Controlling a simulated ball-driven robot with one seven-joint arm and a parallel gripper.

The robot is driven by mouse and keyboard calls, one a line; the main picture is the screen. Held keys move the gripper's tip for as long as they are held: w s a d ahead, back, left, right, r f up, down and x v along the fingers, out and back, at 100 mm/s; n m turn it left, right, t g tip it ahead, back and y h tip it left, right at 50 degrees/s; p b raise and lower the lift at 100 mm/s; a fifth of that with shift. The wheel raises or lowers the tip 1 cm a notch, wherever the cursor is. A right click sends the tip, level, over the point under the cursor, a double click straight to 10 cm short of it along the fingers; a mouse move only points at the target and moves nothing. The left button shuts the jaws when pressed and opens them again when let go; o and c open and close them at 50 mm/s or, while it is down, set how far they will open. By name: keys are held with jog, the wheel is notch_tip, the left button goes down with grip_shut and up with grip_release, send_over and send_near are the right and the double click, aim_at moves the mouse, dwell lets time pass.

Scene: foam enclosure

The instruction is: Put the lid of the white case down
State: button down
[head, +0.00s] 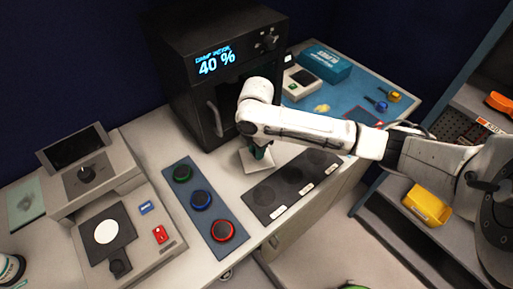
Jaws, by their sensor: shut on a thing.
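My gripper (262,152) is low over the pale worktop in front of the black oven-like machine, pointing down. Its dark green fingers are shut at a small pale, squarish piece (250,163). The arm and fingers hide part of this piece, and I cannot tell whether it is the lid or the white case itself. Whether it touches the worktop is also unclear. A small whitish box (301,82) stands further back on the blue mat; I cannot make out a raised lid on it.
The black machine (199,70) showing "40 %" stands behind my gripper. A teal case (326,63) is at the back; a yellow bin (428,205) is right.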

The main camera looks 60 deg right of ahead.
jog(key=c, duration=0.9)
grip_release()
notch_tip(320, 180, up, 12)
jog(key=shift+r+b, duration=0.1)
jog(key=shift+b, duration=0.25)
